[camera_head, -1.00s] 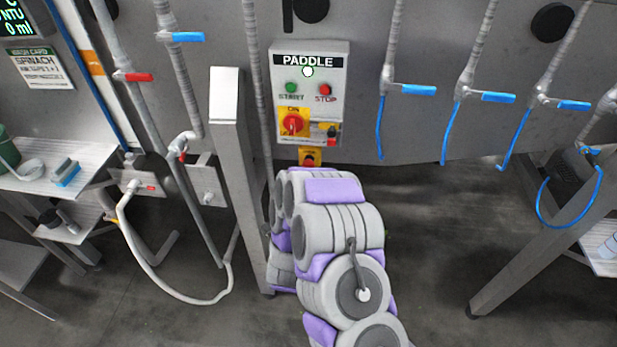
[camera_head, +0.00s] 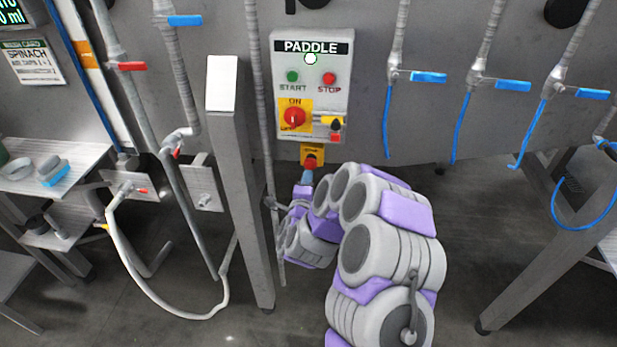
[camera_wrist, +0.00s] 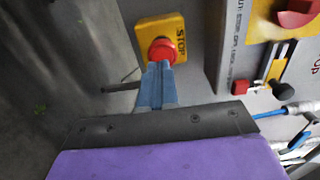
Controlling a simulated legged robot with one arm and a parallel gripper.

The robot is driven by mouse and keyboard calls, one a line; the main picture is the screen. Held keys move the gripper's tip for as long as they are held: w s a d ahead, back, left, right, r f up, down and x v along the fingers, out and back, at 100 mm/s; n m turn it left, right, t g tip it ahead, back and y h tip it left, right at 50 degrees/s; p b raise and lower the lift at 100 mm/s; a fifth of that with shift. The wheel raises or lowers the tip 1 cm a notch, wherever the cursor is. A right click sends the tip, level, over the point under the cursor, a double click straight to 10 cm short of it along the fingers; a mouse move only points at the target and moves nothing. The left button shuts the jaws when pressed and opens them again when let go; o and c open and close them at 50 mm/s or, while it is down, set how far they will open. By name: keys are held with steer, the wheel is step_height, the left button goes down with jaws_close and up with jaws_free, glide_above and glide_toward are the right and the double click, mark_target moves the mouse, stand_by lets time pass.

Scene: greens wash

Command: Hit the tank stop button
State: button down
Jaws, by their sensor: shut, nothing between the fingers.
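A yellow box (camera_head: 319,150) with a red mushroom button (camera_head: 310,163) is mounted just below the PADDLE panel. In the wrist view the box (camera_wrist: 177,25) reads STOP and its red button (camera_wrist: 163,45) faces my fingers. My gripper (camera_head: 307,177) is shut and empty, with its blue-grey fingertips at the lower part of the button. In the wrist view the fingertips (camera_wrist: 158,66) overlap the button's lower edge; I cannot tell whether they press it.
The grey PADDLE panel (camera_head: 311,70) carries a green START button (camera_head: 293,76), a red STOP button (camera_head: 329,79) and a red rotary switch (camera_head: 294,117). A metal post (camera_head: 240,180) stands left of my arm. Blue-handled valves (camera_head: 428,77) hang at right.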

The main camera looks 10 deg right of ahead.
mark_target(310, 165)
steer(key=shift+w, duration=1.1)
steer(key=shift+w+d, duration=0.15)
steer(key=shift+d, duration=0.25)
